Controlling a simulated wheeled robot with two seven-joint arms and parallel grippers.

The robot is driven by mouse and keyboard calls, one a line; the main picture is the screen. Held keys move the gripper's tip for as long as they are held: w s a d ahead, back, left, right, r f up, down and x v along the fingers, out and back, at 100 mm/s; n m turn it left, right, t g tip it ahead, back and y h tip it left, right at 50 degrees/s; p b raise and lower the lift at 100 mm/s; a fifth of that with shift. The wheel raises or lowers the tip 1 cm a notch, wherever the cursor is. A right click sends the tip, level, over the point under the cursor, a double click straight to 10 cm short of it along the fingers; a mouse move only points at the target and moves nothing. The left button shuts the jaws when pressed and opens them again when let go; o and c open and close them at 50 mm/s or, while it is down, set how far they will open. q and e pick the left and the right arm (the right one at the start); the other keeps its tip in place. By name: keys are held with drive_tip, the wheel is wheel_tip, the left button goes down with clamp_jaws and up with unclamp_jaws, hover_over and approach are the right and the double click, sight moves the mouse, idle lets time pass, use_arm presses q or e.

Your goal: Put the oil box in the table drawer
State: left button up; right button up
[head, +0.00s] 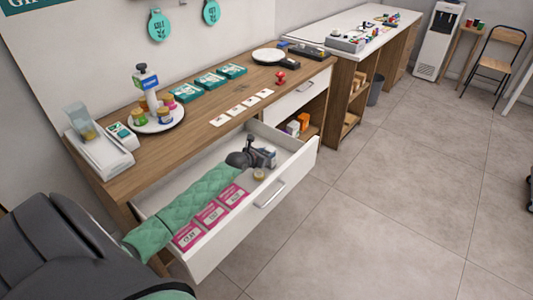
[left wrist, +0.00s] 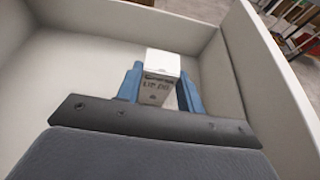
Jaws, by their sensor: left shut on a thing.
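The table drawer (head: 299,164) is pulled out from the wooden counter, its white front and handle facing the room. My left arm, in a green quilted sleeve, reaches over it. My left gripper (head: 264,158) is down inside the drawer near its far right corner. In the left wrist view my left gripper (left wrist: 160,88) has its blue fingers on both sides of a small white box with dark print, the oil box (left wrist: 162,65). The gripper is shut on it, within the drawer walls. I cannot tell whether the box touches the drawer floor. My right gripper is not in view.
Pink boxes (head: 210,214) line the drawer's near left part, and a small yellowish jar (head: 259,174) stands by my gripper. The countertop (head: 213,119) holds a round tray (head: 172,124), teal boxes (head: 209,81) and white cards. An open shelf (head: 313,127) holds small boxes.

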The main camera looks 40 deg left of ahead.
use_arm(q)
drive_tip(key=o, duration=1)
drive_tip(key=shift+f, duration=0.1)
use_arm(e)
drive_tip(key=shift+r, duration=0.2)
use_arm(q)
drive_tip(key=shift+s+r, duration=0.2)
drive_tip(key=shift+s, duration=0.15)
drive_tip(key=shift+b+v, duration=1.4)
drive_tip(key=shift+v, duration=4.25)
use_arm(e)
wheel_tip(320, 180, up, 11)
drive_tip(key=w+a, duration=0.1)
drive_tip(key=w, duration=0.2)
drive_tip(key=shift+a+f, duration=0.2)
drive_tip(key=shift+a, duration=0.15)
